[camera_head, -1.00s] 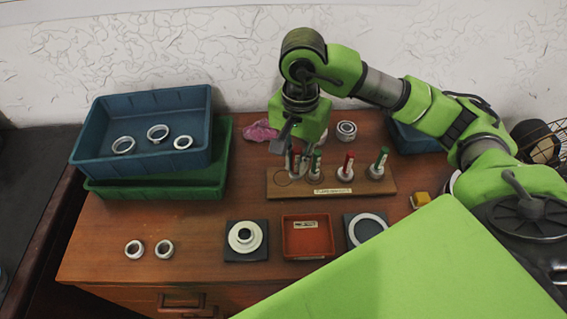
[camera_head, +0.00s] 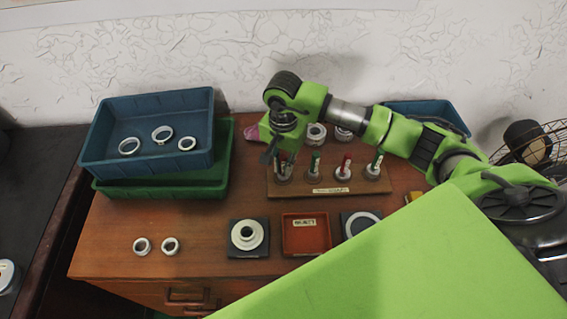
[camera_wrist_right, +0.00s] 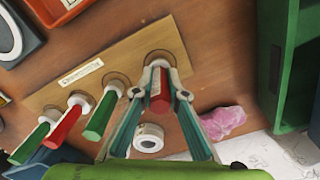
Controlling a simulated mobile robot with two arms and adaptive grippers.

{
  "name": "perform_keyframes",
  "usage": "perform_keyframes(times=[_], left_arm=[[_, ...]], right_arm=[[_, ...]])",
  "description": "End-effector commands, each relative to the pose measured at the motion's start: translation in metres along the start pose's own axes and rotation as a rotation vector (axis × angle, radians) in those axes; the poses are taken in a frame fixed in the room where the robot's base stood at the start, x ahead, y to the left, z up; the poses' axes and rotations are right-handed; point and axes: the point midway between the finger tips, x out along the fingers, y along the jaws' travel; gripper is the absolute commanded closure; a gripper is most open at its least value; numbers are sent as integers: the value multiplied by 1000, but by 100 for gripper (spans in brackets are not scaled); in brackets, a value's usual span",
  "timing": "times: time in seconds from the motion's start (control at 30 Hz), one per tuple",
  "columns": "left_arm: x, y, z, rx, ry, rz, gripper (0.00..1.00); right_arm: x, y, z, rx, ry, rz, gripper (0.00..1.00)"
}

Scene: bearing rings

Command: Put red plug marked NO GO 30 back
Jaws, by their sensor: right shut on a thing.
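The wooden plug rack (camera_head: 325,190) stands at the back middle of the table, with a label on its front. My right gripper (camera_wrist_right: 160,80) is shut on a red plug (camera_wrist_right: 159,92) at the rack's left end, as seen in the head view. The plug's pale end is at the round seat (camera_wrist_right: 159,56); I cannot tell whether it is fully seated. In the head view my right gripper (camera_head: 282,165) largely hides this plug. A green plug (camera_head: 315,163), another red plug (camera_head: 345,166) and another green plug (camera_head: 375,164) stand in the rack. No marking is legible. My left gripper is not in view.
A blue tray (camera_head: 105,150) with rings sits on a green tray (camera_head: 222,160) at left. A red tray (camera_head: 305,235) lies in front between two dark pads. A pink cloth (camera_wrist_right: 224,121) and bearing rings (camera_wrist_right: 148,138) lie behind the rack.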

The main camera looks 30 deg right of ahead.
Motion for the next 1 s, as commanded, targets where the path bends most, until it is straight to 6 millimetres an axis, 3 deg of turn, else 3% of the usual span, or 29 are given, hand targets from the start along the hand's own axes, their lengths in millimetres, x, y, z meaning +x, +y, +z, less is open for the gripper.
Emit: perform_keyframes(times=[0.2, 0.23, 0.3, 0.77, 1.0], left_arm=[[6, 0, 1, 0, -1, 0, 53], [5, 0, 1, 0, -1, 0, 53], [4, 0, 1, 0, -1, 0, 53], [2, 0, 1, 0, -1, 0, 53], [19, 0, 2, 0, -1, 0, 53]], right_arm=[[4, 0, 0, 1, 0, -1, 100], [3, 0, 0, 1, 0, 0, 82], [3, 0, 0, 1, -1, 0, 70], [-5, -1, -1, 0, 1, -2, 70], [-52, -1, -1, 0, 4, -4, 70]])
